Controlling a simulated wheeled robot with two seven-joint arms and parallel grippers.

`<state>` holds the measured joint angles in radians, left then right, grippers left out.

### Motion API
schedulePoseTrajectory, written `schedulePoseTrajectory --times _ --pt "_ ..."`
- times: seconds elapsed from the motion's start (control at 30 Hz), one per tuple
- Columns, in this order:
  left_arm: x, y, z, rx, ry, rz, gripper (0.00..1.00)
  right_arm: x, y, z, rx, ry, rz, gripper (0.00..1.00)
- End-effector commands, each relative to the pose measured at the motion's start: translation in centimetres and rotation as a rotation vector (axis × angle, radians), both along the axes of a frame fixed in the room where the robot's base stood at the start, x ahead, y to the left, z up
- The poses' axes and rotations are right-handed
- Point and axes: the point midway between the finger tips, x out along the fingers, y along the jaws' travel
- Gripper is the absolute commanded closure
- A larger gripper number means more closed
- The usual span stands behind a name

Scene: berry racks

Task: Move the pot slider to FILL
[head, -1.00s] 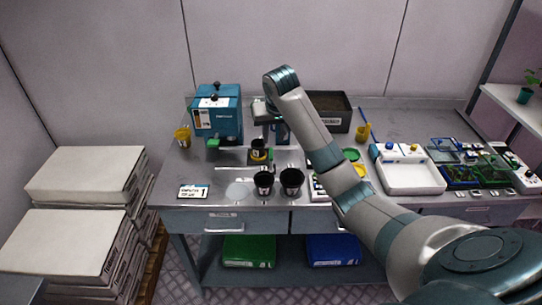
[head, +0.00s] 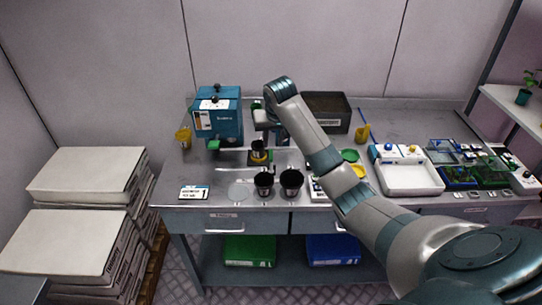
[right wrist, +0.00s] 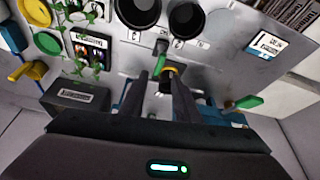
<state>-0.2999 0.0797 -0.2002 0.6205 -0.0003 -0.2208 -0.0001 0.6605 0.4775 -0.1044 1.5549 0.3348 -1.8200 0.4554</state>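The blue machine (head: 217,122) stands at the back left of the steel bench, with a green knob (head: 213,144) at its front. A dark pot with a yellow band (head: 259,152) stands just right of it on a metal slide plate; I cannot read a FILL mark. My right gripper (right wrist: 168,82) points down toward the bench behind this pot. In the right wrist view its two dark fingers are apart, with the yellow-banded part (right wrist: 174,68) beyond their tips. A green handle (right wrist: 161,46) shows just past the fingers. My left gripper is not in view.
Two black pots (head: 291,181) stand at the front of the bench. A dark crate (head: 327,110) is behind my right arm.

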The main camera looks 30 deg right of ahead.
Motion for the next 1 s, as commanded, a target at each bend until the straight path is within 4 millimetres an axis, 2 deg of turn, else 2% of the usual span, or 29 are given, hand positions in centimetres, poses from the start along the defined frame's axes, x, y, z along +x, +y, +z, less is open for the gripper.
schedulePoseTrajectory --times 0.2,0.6,0.8,1.0 --pt "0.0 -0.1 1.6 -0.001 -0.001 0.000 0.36 1.2 -0.6 -3.5 0.000 0.006 -0.001 0.71" --pt "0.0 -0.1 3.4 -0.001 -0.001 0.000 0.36 3.4 -1.6 -9.4 0.000 0.003 0.000 0.71" --pt "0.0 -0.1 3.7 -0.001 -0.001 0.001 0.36 4.1 -1.9 -11.1 0.001 0.002 0.000 0.71" --pt "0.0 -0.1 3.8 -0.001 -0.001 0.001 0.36 4.4 -2.0 -11.8 0.000 0.001 0.000 0.71"
